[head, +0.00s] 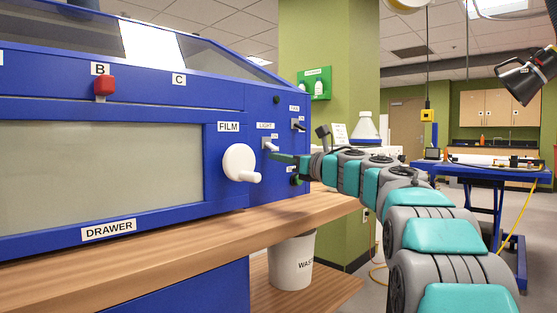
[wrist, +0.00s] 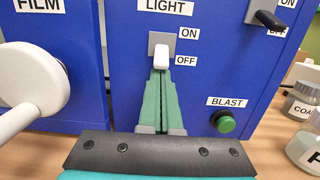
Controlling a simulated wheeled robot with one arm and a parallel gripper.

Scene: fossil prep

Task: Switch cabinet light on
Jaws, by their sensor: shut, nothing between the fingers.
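The cabinet light switch is a white lever (wrist: 161,57) on a grey plate under the LIGHT label, with ON marked above OFF. Its tip sits low, level with the OFF label. In the head view the lever (head: 270,146) shows on the blue cabinet's front, right of the FILM knob. My gripper (wrist: 161,76) has its green fingers shut and empty. Their tips are just below the lever; I cannot tell whether they touch it. The head view shows my gripper (head: 275,157) from the side, close to the panel.
The white FILM knob (head: 240,163) sticks out left of the switch. A green BLAST button (wrist: 225,123) is at lower right, and a black-levered switch (wrist: 269,20) at upper right. Jars (wrist: 302,103) stand at the right. A wooden ledge (head: 190,233) runs below the panel.

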